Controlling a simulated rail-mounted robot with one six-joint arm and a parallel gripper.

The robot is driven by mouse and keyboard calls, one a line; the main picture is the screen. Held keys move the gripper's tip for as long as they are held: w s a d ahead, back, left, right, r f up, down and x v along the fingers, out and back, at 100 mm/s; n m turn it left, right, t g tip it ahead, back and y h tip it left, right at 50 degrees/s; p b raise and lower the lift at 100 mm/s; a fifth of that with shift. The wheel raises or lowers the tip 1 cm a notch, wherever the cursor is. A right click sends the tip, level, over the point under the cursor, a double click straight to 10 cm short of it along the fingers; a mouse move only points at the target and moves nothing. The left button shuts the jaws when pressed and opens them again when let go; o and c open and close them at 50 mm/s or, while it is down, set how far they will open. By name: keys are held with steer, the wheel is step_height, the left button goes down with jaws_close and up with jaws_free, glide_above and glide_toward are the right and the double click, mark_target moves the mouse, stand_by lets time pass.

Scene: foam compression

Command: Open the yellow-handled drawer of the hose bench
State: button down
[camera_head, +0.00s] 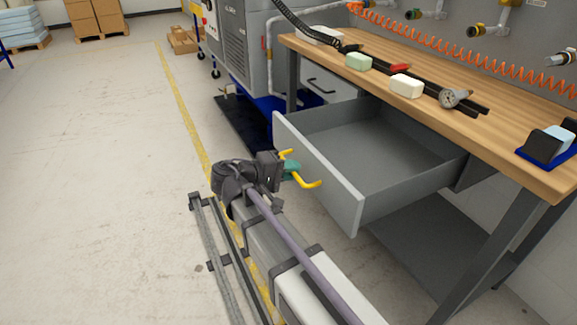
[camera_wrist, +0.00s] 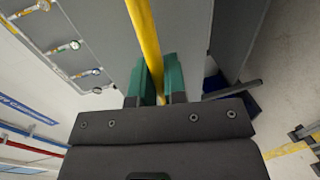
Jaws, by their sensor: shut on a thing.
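The hose bench has a wooden top (camera_head: 480,122) and a grey drawer (camera_head: 319,178) that stands far out from under it. The drawer is open and looks empty inside. Its yellow handle (camera_head: 311,184) is on the front panel and also shows in the wrist view (camera_wrist: 143,28) as a yellow bar. My gripper (camera_head: 290,170) is at the handle, with its green fingers closed around the bar. In the wrist view the fingers (camera_wrist: 156,82) lie on both sides of the yellow bar. The part of the handle between the fingers is partly hidden.
Foam blocks (camera_head: 359,62) and a gauge (camera_head: 449,98) lie on the bench top. A grey lower shelf (camera_head: 425,245) is under the drawer.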

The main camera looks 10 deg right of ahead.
steer(key=shift+s+a, duration=0.15)
steer(key=shift+a, duration=0.35)
steer(key=c, duration=1.2)
jaws_free()
steer(key=p+v, duration=0.2)
steer(key=v, duration=0.8)
steer(key=shift+a, duration=0.4)
steer(key=shift+s, duration=0.2)
